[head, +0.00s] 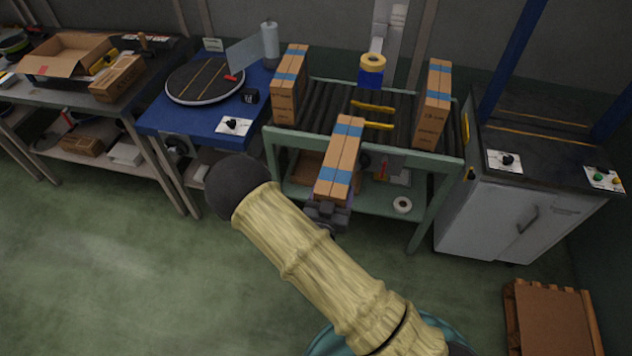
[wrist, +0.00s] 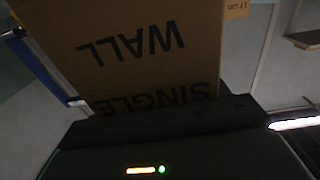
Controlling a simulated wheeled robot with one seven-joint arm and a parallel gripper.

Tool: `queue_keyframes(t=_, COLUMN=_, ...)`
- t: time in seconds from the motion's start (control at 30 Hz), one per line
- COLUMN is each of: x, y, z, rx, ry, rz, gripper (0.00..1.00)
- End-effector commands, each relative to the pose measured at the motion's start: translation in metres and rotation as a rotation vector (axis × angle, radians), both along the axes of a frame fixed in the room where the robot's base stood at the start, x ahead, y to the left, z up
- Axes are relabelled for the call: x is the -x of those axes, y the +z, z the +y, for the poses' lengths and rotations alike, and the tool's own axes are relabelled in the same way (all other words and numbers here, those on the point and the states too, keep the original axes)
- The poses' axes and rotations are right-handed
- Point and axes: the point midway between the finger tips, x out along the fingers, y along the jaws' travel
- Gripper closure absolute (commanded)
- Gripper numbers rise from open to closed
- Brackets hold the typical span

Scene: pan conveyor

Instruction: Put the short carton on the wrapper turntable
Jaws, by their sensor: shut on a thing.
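A brown carton with blue tape (head: 340,160) is held in my gripper (head: 327,213), in front of the roller conveyor and clear of the floor. In the wrist view the carton (wrist: 150,50) fills the upper middle, with "SINGLE WALL" upside down on its face. My gripper is shut on it; the fingertips are mostly hidden. Its height against the other cartons is hard to tell. The wrapper turntable (head: 222,87), a dark round disc with a pale rim, is on the blue table to the left and bears no carton.
Two taped cartons stand on the conveyor, one at its left end (head: 290,88) and one at its right (head: 433,105). A film roll (head: 270,42), a clear panel and a small black item (head: 250,96) edge the turntable. Open floor (head: 110,240) lies in front.

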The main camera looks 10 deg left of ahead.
Motion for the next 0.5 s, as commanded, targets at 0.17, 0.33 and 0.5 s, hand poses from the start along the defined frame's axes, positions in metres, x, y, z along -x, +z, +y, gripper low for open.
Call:
queue_keyframes(t=0.17, x=-0.003, y=-0.021, z=-0.04, rx=0.009, ry=0.012, rz=0.0, gripper=0.71)
queue_keyframes(t=0.33, x=-0.004, y=-0.049, z=-0.086, rx=0.01, ry=0.035, rz=0.002, gripper=0.71)
queue_keyframes(t=0.5, x=-0.002, y=-0.078, z=-0.134, rx=0.009, ry=0.064, rz=0.002, gripper=0.71)
